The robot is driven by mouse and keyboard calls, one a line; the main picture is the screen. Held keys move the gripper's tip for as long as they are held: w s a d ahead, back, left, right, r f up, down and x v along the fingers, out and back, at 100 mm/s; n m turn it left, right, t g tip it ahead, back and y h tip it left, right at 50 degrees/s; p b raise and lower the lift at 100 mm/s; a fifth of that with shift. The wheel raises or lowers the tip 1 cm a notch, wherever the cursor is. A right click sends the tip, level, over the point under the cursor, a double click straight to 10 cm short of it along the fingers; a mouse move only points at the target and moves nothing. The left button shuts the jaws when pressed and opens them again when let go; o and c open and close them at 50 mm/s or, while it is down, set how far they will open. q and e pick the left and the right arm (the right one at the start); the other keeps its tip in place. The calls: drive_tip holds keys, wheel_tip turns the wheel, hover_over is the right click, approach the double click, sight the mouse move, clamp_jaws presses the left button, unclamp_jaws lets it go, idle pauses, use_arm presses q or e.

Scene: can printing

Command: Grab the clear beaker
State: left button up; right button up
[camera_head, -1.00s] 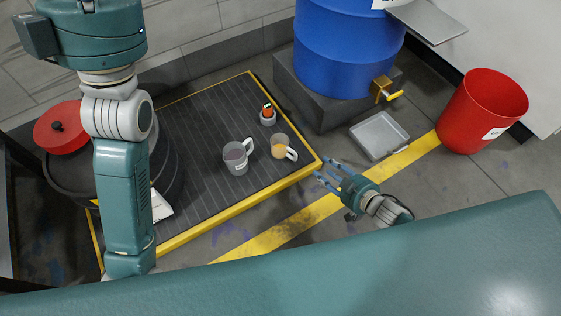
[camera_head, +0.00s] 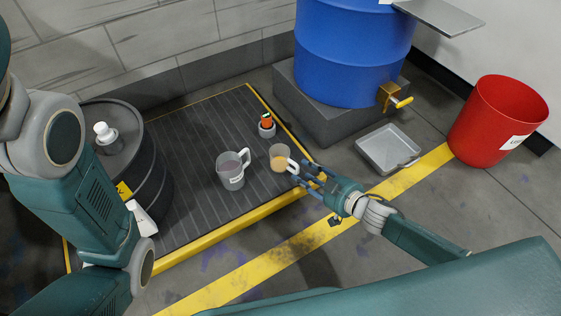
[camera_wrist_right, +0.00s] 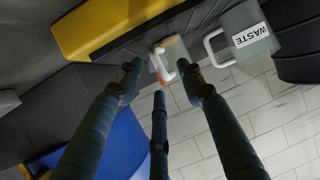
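The clear beaker (camera_head: 279,157) stands upright on the grey grooved platform, with orange liquid in it and a white handle facing my right gripper. My right gripper (camera_head: 306,174) is open and empty, its fingertips close beside the handle. In the right wrist view the beaker (camera_wrist_right: 170,58) and its handle show between the spread fingers (camera_wrist_right: 165,82); contact cannot be told. My left arm comes in at the left, but its gripper is out of view.
A grey jug (camera_head: 231,172), labelled WASTE in the wrist view (camera_wrist_right: 250,37), stands just left of the beaker. A small orange-topped item (camera_head: 266,124) stands behind. The yellow platform edge (camera_head: 215,235) runs in front. A blue drum (camera_head: 350,50), metal tray (camera_head: 386,149) and red bin (camera_head: 497,120) lie beyond.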

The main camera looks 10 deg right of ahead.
sight(298, 167)
drive_tip(key=b+x, duration=0.2)
drive_tip(key=x, duration=0.1)
drive_tip(key=shift+w+b, duration=0.3)
drive_tip(key=shift+w, duration=0.2)
drive_tip(key=shift+w+a, duration=0.2)
drive_tip(key=shift+w, duration=0.1)
drive_tip(key=shift+r, duration=0.1)
clamp_jaws()
